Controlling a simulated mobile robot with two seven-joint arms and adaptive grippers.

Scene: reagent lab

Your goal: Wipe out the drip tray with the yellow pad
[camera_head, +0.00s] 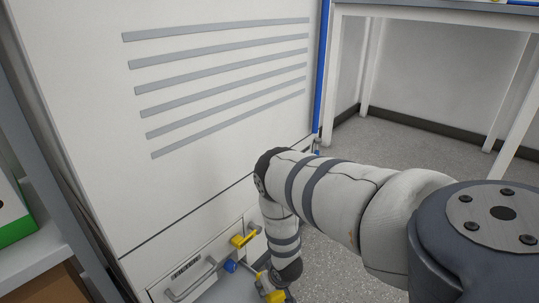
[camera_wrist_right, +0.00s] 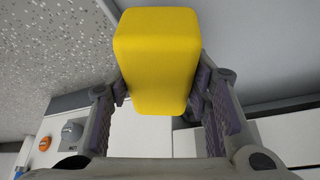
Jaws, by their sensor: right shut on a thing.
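The yellow pad (camera_wrist_right: 157,60) is a thick block with rounded edges. In the right wrist view my right gripper (camera_wrist_right: 160,88) is shut on its two sides, and the pad sticks out beyond the fingertips. In the head view my right arm reaches down beside the white cabinet, with its wrist low at the bottom edge. A small yellow patch (camera_head: 275,296) shows there, but I cannot tell whether it is the pad. I cannot clearly make out the drip tray in either view. My left gripper is not in view.
The tall white cabinet (camera_head: 215,120) has grey vent slots and, low down, a pull handle (camera_head: 190,283). A yellow fitting (camera_head: 243,239) sits at its lower front. A white table (camera_head: 430,12) stands at the back right. Speckled floor (camera_head: 400,135) is open between them.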

